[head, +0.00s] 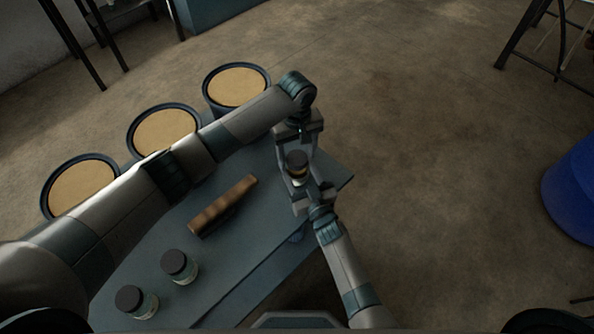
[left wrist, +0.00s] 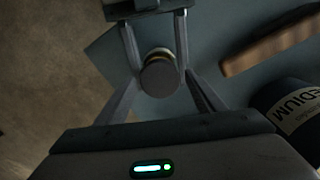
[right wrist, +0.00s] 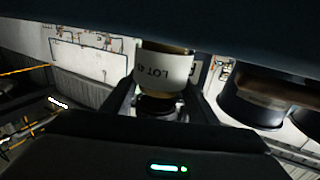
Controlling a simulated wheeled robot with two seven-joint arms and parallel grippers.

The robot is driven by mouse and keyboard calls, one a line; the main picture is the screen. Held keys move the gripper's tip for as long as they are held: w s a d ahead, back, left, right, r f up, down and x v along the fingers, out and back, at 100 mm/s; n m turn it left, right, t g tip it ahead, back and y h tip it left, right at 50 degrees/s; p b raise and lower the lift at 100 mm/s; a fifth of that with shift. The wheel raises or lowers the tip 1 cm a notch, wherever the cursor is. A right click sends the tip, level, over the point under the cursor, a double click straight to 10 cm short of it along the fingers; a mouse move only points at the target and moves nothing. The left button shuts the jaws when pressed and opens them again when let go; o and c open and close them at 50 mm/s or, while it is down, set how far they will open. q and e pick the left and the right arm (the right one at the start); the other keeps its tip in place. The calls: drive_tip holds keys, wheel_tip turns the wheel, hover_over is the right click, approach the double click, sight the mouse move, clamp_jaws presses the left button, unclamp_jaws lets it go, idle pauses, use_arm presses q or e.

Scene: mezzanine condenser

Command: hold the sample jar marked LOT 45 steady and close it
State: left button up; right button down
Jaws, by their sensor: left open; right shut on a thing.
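A sample jar (head: 297,167) with a dark lid and a pale label stands between my two grippers, above the table's far right end. My right gripper (head: 312,190) is shut on the jar. My left gripper (head: 298,148) is open, its fingers on either side of the jar's top. The left wrist view shows the round grey lid (left wrist: 160,77) between these fingers, with a gold band beyond it. I cannot tell how tightly the lid sits.
Two more dark-lidded jars (head: 180,266) (head: 137,301) stand on the blue-grey table (head: 240,255) at the near left. A brown object (head: 222,206) lies mid-table. Three tan-topped drums (head: 165,132) line the far side, under my left arm. A blue barrel (head: 572,190) stands far right, with clear floor between.

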use_arm(q)
drive_tip(key=c, duration=1.1)
drive_tip(key=shift+c, duration=0.2)
